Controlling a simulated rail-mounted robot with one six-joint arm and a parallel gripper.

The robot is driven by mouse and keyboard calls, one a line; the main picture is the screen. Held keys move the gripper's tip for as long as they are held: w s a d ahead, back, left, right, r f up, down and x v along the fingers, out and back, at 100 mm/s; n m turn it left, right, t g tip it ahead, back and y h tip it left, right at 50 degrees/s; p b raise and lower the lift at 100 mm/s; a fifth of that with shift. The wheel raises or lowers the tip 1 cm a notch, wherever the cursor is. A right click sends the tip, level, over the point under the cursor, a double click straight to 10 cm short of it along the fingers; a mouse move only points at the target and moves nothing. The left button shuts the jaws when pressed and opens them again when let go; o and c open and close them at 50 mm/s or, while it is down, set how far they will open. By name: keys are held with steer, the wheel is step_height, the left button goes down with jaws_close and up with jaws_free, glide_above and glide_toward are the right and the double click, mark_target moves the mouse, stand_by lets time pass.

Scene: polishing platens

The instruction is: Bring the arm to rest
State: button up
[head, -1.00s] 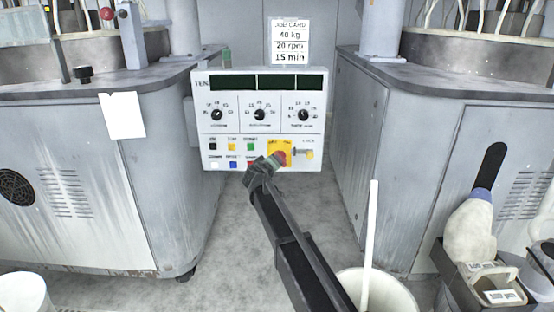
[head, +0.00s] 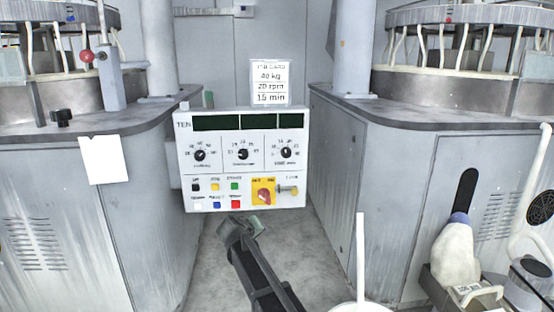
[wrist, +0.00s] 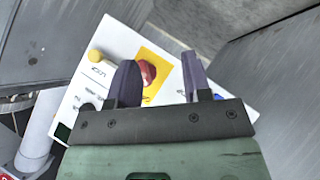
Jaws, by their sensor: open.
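My gripper (head: 246,228) is below the control panel (head: 182,165) in the head view, apart from it and partly hidden by its own wrist. In the wrist view my gripper (wrist: 157,82) is open, with two dark fingers spread and nothing held between them. The panel (wrist: 120,40) lies beyond the fingers, with a red knob (wrist: 148,73) on a yellow plate (wrist: 155,60) seen between them. In the head view the red knob (head: 264,196) sits on its yellow plate, clear of my gripper.
Grey machine cabinets stand at left (head: 60,240) and right (head: 400,180), with a narrow floor gap between them. A white bucket (head: 345,307) with a pale stick (head: 360,255) is at the lower right. A bottle (head: 457,250) sits in a holder by the right cabinet.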

steer(key=s+d+f+m+g+y+p, duration=0.1)
steer(key=s+d+f+m+g, duration=0.15)
steer(key=s+d, duration=0.75)
steer(key=s+d+f+m+g+y+p, duration=0.15)
steer(key=s+d+g, duration=0.4)
steer(key=s, duration=0.85)
steer(key=s+d+f+m+g+y, duration=0.1)
steer(key=s+d+m+g+y, duration=0.1)
steer(key=s+d, duration=0.85)
step_height(320, 180, up, 38)
steer(key=a+p, duration=0.1)
steer(key=p, duration=3.6)
steer(key=shift+s+a+f, duration=0.2)
steer(key=shift+a, duration=0.1)
